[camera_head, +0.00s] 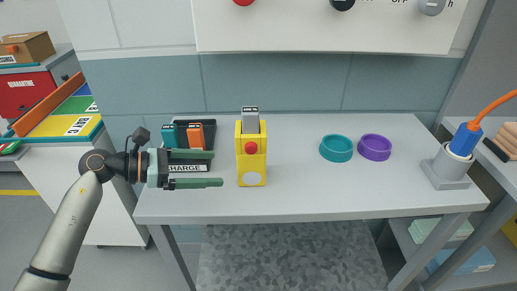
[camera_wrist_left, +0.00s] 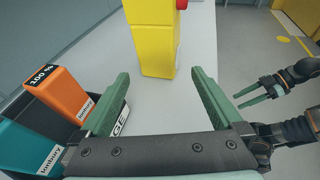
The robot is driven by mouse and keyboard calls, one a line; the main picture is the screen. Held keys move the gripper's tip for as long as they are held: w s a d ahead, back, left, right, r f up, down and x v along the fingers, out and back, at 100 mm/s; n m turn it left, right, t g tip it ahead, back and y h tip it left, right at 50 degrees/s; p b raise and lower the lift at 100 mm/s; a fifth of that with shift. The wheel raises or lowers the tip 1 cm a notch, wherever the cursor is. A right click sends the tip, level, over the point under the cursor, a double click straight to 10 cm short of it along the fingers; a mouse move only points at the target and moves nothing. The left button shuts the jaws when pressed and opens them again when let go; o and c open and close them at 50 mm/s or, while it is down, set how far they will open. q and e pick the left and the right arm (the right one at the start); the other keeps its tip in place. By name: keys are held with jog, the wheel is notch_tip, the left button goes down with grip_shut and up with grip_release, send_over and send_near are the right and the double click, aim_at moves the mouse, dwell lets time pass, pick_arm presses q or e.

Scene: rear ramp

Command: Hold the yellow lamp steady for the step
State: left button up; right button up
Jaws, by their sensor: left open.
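The yellow lamp (camera_head: 251,165) stands upright on the grey table, with a red button and a pale disc on its front and a grey labelled block (camera_head: 250,121) in its top. My left gripper (camera_head: 217,168) is open and empty to the left of the lamp, its fingers pointing at it. In the left wrist view the lamp (camera_wrist_left: 153,40) stands just beyond the gap between the open fingertips (camera_wrist_left: 160,73), apart from them. My right gripper (camera_wrist_left: 238,99) shows at the right of that view, fingers apart and empty; it is outside the head view.
A dark charge tray (camera_head: 209,128) with a teal block (camera_head: 169,136) and an orange block (camera_head: 195,137) sits behind my left gripper. A teal ring (camera_head: 336,149) and a purple ring (camera_head: 375,147) lie right of the lamp. The table front (camera_head: 310,200) is clear.

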aim_at(247, 168)
pick_arm(q)
jog(key=shift+w+d+f, duration=0.15)
jog(key=shift+d, duration=0.55)
jog(key=x, duration=0.3)
jog(key=shift+w+d+f, duration=0.1)
jog(key=shift+w+d, duration=0.05)
jog(key=shift+d, duration=0.2)
jog(key=b+x, duration=0.1)
jog(key=x, duration=0.2)
jog(key=shift+f, duration=0.25)
jog(key=shift+w+d+b, duration=0.15)
jog(key=shift+d+b, duration=0.2)
jog(key=shift+w+d+f, duration=0.1)
jog(key=shift+d, duration=0.25)
pick_arm(e)
jog(key=shift+w+a+f, duration=0.1)
jog(key=shift+a+f, duration=0.35)
jog(key=shift+a, duration=0.2)
pick_arm(q)
jog(key=c, duration=0.8)
pick_arm(e)
jog(key=shift+w+d, duration=0.1)
jog(key=shift+d, duration=0.05)
grip_shut()
